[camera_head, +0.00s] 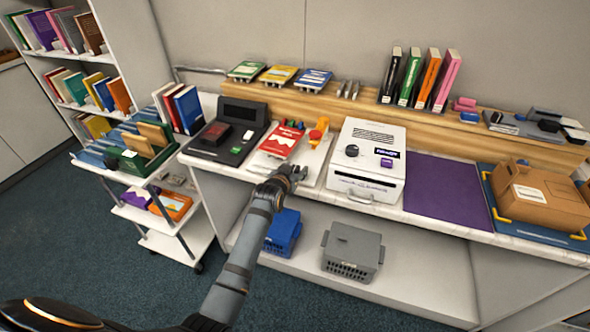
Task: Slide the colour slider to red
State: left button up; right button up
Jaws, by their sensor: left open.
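My left gripper (297,172) reaches in from the lower left over the front edge of the counter. It is open and appears empty. It is just in front of a white board with a red booklet (281,140), small coloured knobs (293,124) and a red and yellow piece (318,130). To its right stands a white machine (372,135) with a black dial (352,150), a small purple piece (386,162) and a dark label. I cannot tell for sure which of these parts is the colour slider. My right gripper is not in view.
A dark device (229,129) stands left of the board. A purple mat (447,190) lies bare right of the machine. A brown case (540,195) is at far right. Blue (284,230) and grey (352,251) crates sit on the lower shelf. A cart (135,178) stands left.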

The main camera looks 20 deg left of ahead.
pick_arm(q)
jog(key=shift+w, duration=0.1)
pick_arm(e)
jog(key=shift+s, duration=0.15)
pick_arm(q)
grip_shut()
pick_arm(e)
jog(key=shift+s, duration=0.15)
